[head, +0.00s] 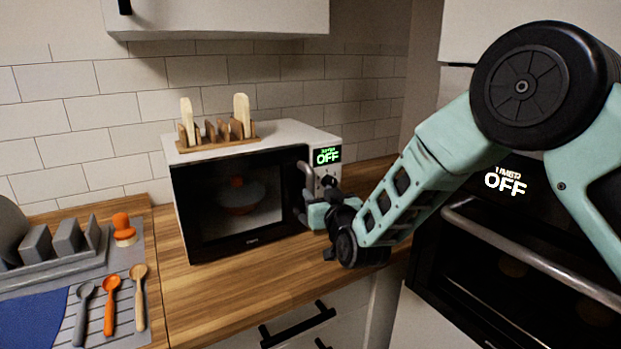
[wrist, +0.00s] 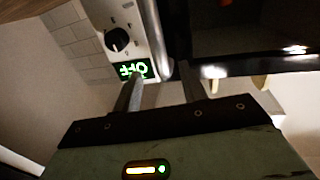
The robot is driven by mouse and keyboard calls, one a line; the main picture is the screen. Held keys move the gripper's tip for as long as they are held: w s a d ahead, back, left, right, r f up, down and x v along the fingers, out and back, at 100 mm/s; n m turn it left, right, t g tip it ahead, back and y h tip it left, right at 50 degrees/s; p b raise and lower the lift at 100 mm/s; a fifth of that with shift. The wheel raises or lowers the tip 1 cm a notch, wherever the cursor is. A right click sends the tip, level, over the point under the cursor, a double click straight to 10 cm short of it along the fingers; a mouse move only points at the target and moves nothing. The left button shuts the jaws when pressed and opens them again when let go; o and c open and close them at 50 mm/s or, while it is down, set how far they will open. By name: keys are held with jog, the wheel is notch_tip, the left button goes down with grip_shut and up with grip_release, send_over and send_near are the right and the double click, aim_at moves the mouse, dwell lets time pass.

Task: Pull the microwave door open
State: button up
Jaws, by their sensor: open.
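The microwave (head: 290,136) stands on the wooden counter with its dark glass door (head: 210,215) shut. Its grey vertical handle (head: 306,172) is at the door's right edge, beside the control panel with a green OFF display (head: 327,156). My gripper (head: 308,212) is at the lower part of the handle, in front of the door. The panel's dark knob (wrist: 116,40) is close by.
A wooden rack (head: 215,138) stands on top of the microwave. Left are a drying rack (head: 60,262), an orange-topped brush (head: 123,232) and several spoons (head: 110,300). A built-in oven (head: 470,265) is at the right. The counter before the microwave (head: 240,290) is clear.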

aim_at(312, 185)
jog(key=p+x, duration=0.1)
jog(key=x, duration=0.6)
jog(key=shift+w+p, duration=0.1)
jog(key=shift+p, duration=0.25)
grip_shut()
